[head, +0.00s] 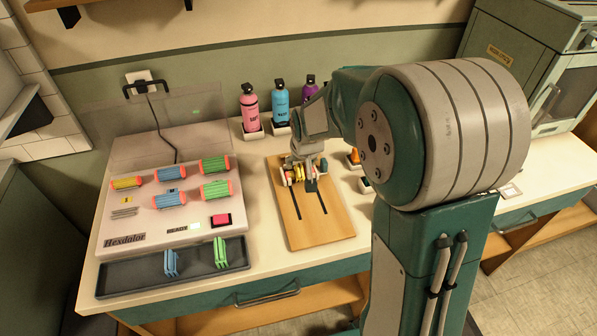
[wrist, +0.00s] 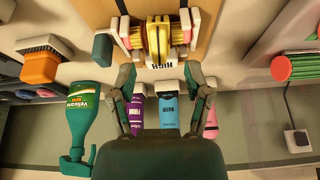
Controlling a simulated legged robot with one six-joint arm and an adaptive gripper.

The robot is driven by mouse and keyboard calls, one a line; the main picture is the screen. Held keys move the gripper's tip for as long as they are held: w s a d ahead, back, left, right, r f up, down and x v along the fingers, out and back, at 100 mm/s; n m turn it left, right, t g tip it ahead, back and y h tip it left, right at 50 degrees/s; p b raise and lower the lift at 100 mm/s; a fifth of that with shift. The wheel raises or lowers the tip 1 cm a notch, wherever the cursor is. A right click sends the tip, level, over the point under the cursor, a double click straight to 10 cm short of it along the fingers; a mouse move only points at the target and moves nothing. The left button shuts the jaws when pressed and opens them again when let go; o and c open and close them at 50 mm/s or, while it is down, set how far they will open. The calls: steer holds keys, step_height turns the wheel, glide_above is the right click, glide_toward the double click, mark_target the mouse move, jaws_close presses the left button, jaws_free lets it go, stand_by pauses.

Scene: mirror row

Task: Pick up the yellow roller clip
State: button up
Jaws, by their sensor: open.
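The yellow roller clip (wrist: 164,38) appears as yellow bands around a roller in a small white stand on the wooden board, in the wrist view. In the head view, the yellow clip (head: 299,172) is partly hidden by my gripper (head: 309,176). My gripper also shows in the wrist view (wrist: 160,82), open, its two fingers spread apart with nothing between them. The fingertips sit short of the stand in that picture. I cannot tell whether they touch anything.
The wooden board (head: 325,226) has two dark slots. A black tray (head: 123,282) holds a blue clip (head: 171,264) and a green clip (head: 220,254). A panel with several rollers (head: 170,200) stands left. Bottles (head: 250,108) stand behind; a green bottle (wrist: 82,120) shows in the wrist view.

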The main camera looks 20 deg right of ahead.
mark_target(299, 168)
steer(key=x, duration=0.3)
steer(key=shift+w+d+f, duration=0.1)
steer(key=shift+f, duration=0.15)
jaws_close()
